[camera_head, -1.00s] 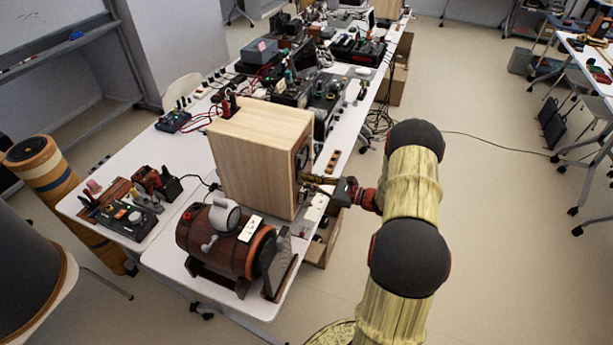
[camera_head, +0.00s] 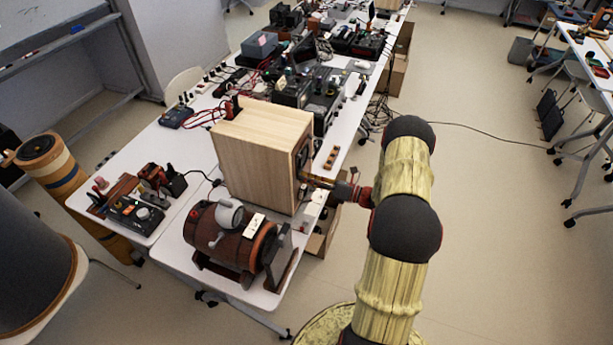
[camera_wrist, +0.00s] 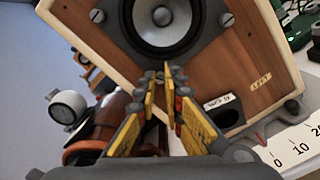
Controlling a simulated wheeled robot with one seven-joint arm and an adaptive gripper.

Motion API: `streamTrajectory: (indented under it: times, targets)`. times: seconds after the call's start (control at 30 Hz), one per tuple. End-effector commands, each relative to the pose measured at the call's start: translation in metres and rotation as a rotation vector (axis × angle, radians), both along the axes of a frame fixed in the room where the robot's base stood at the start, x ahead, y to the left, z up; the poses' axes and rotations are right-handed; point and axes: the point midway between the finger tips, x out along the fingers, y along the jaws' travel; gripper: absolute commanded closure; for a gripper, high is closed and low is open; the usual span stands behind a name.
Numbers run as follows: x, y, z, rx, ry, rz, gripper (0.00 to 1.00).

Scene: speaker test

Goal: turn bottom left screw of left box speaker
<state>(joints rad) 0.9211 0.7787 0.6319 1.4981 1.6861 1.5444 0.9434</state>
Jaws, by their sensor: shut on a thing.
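The left box speaker (camera_head: 255,160), a light wooden box, stands upright on the white table, its front facing right. In the wrist view its wooden front (camera_wrist: 258,60) appears tilted, with a round grey-white cone (camera_wrist: 165,20). One grey screw (camera_wrist: 97,15) shows left of the cone and another screw (camera_wrist: 226,19) right of it. My gripper (camera_head: 307,181) reaches the speaker's front from the right. In the wrist view my gripper (camera_wrist: 165,76) has its yellow fingers closed together just below the cone. They are shut on a screw that the fingertips hide.
A brown barrel-shaped device (camera_head: 225,232) stands close in front of the speaker. Tools and a black device (camera_head: 135,215) lie at the table's left (camera_head: 178,222). Electronics crowd the table behind. The floor (camera_head: 490,240) to the right is open.

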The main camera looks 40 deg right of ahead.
Motion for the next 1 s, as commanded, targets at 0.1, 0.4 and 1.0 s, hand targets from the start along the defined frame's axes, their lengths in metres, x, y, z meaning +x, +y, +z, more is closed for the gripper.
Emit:
streamTrajectory:
  times: [0.1, 0.4, 1.0]
  targets:
    - [-0.0011, 0.0013, -0.001, 0.094, 0.059, -0.001, 1.0]
    - [-0.0013, 0.0016, -0.0018, 0.287, 0.173, 0.0, 1.0]
    - [-0.0019, 0.0026, -0.0042, 0.418, 0.252, 0.0, 1.0]
